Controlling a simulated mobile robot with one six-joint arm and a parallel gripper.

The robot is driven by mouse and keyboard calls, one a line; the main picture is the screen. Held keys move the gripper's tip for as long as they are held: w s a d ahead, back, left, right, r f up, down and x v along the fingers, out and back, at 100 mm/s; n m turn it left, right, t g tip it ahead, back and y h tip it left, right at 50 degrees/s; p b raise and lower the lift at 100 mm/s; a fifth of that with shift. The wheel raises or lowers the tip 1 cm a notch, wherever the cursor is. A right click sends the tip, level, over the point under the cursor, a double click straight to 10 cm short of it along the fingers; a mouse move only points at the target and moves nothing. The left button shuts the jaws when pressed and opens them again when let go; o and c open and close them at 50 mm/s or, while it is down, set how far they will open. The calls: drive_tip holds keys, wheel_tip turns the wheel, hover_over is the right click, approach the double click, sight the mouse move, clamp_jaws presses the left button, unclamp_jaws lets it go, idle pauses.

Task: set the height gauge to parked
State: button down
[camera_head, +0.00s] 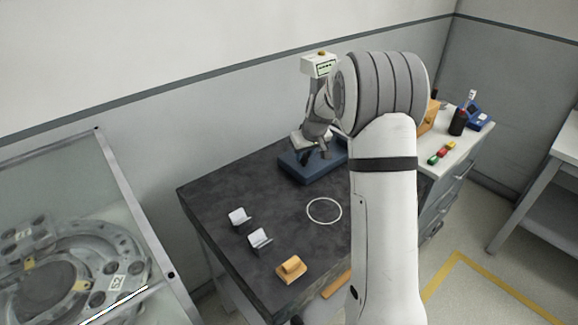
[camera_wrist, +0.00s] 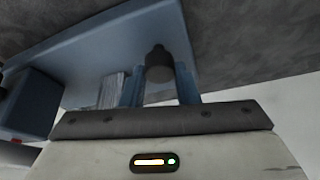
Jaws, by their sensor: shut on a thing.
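The height gauge has a blue base (camera_head: 298,171) on the dark bench, and the base also fills the upper left of the wrist view (camera_wrist: 110,50). A white box with a green-marked panel (camera_head: 318,66) shows above it, apparently the gauge's head; my arm hides most of what lies between. My gripper (camera_head: 318,155) is low over the base. In the wrist view its two fingers (camera_wrist: 160,88) stand on either side of a dark round-ended knob (camera_wrist: 159,64) and are shut on it. Which part of the gauge the knob belongs to is unclear.
A white ring outline (camera_head: 324,211), two small white holders (camera_head: 260,239) and a wooden block (camera_head: 291,269) are on the bench (camera_head: 215,193). A glass-covered machine (camera_head: 60,240) stands left. A side counter with a dark cup (camera_head: 458,122) stands right. The wall is close behind.

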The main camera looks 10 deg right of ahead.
drive_tip(key=shift+w+d+r, duration=0.2)
drive_tip(key=shift+d+r, duration=0.05)
drive_tip(key=c, duration=1.3)
unclamp_jaws()
drive_tip(key=shift+w+d+f, duration=0.1)
drive_tip(key=shift+w, duration=0.05)
drive_tip(key=shift+c, duration=0.2)
drive_tip(key=shift+o, duration=1.2)
drive_tip(key=shift+f, duration=0.1)
drive_tip(key=v, duration=0.8)
drive_tip(key=shift+b, duration=0.35)
drive_tip(key=shift+f, duration=0.1)
